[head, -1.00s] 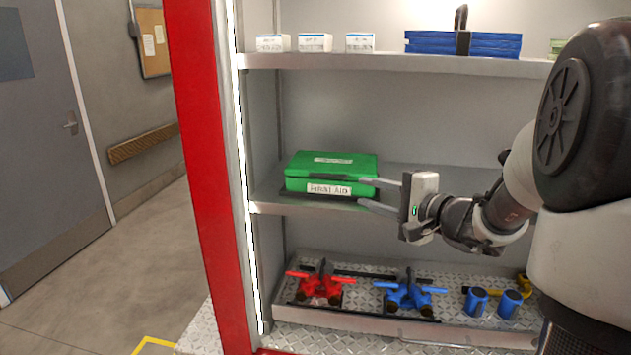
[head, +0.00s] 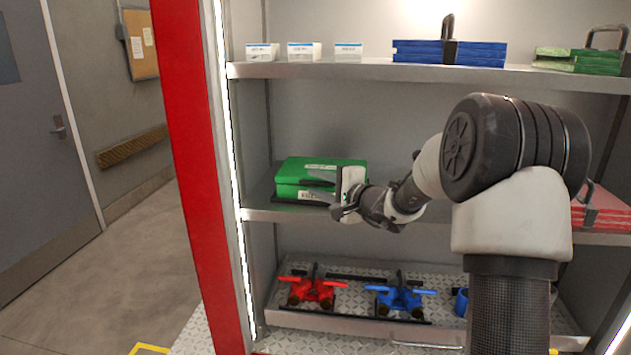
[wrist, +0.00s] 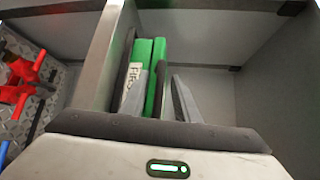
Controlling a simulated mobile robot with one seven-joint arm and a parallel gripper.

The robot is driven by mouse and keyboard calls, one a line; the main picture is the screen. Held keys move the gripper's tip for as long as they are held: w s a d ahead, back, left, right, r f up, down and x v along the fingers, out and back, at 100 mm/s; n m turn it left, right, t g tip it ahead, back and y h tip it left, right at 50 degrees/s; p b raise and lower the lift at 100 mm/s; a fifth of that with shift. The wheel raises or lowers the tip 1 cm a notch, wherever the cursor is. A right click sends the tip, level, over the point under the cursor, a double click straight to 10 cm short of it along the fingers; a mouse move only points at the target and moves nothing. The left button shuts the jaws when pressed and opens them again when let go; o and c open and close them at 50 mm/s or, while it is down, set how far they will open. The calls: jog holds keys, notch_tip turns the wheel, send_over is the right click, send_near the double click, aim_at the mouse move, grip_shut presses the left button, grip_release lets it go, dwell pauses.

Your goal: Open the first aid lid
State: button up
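The green first aid box (head: 322,163) sits on the middle shelf at its left end, with its lid (head: 305,166) down. A white label shows on its front. My gripper (head: 322,183) is at the right part of the box's front, fingers pointing at it. In the wrist view the box (wrist: 157,60) stands sideways, label to the left. One finger overlaps the box front, and the other lies past the lid's top side. The fingers (wrist: 162,98) are apart, with nothing clearly held between them. I cannot tell whether they touch the box.
The middle shelf (head: 258,215) runs under the box, with a bare wall behind. Red and blue valve-like fittings (head: 312,290) lie on the tray below. White boxes (head: 303,52) and a blue case (head: 450,52) stand on the shelf above. Red cases (head: 603,210) are at the right.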

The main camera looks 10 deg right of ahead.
jog(key=shift+w+a+f, duration=0.1)
jog(key=shift+w+a, duration=0.15)
jog(key=shift+w, duration=0.25)
grip_shut()
